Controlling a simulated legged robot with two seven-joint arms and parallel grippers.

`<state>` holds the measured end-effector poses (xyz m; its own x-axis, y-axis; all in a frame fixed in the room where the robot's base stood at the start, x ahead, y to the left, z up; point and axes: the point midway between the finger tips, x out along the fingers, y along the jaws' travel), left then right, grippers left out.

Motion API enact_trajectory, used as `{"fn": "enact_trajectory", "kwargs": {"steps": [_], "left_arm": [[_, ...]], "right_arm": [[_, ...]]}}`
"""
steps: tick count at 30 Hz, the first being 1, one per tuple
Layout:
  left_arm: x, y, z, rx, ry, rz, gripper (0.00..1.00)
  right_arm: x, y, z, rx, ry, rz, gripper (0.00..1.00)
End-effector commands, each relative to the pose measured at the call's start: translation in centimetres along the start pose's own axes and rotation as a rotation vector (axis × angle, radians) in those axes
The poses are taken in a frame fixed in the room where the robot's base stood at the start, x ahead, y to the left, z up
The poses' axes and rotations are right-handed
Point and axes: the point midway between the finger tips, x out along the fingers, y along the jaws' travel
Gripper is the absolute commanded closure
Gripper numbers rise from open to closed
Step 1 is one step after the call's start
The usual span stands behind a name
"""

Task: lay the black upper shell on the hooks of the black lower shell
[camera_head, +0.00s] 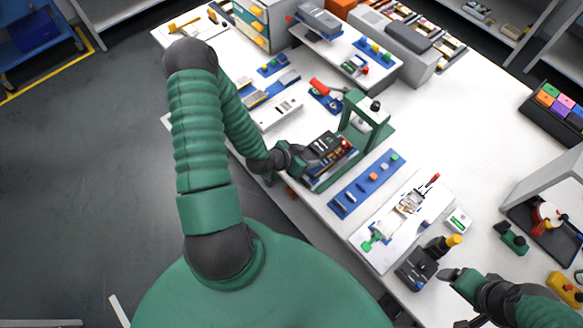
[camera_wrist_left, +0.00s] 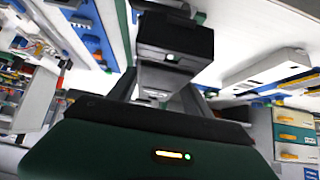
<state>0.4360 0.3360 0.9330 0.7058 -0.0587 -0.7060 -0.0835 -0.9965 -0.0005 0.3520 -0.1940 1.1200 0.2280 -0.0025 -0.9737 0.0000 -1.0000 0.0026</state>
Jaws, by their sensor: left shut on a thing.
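My left gripper (camera_head: 305,162) reaches in from the left to the green press stand and is shut on the black upper shell (camera_head: 326,143). In the left wrist view a black block (camera_wrist_left: 175,35), which looks like the shell, sits at the end of the gripper (camera_wrist_left: 165,82). The lower shell (camera_head: 328,172) lies beneath, at the foot of the stand, mostly hidden by the gripper and the held part. Its hooks are too small to make out, and I cannot tell whether the shells touch. My right gripper (camera_head: 450,274) is at the lower right, beside a dark block; its opening is unclear.
The green press stand (camera_head: 368,112) rises just right of the held shell. A blue strip with small parts (camera_head: 366,186) and a white fixture board (camera_head: 400,222) lie nearer the front. A white long case (camera_head: 279,112) lies behind left. The table is bare to the right of the stand.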

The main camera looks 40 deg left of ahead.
Motion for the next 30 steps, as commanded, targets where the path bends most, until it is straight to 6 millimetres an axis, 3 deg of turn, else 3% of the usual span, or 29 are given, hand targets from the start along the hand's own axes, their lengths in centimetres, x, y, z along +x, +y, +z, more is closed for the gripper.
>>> {"fn": "enact_trajectory", "kwargs": {"steps": [1,3,8,20,30], "left_arm": [[0.8,0.5,-2.0,0.014,0.004,0.003,0.83],[1.7,0.9,-4.0,0.009,0.004,0.001,0.83],[2.6,1.6,-6.3,-0.001,0.002,-0.001,0.83],[3.0,1.7,-6.4,-0.003,0.001,0.000,0.83],[5.3,1.7,-4.0,-0.003,0.002,0.000,0.83]], "right_arm": [[-0.3,0.0,-0.1,0.000,0.000,0.000,0.17],[-0.5,0.0,-0.1,0.000,0.000,0.000,0.17],[-0.6,0.0,-0.1,0.000,0.000,0.000,0.17],[-0.3,0.0,-0.1,0.000,0.000,0.000,0.17],[2.5,0.0,0.6,0.000,0.000,0.000,0.17]]}}
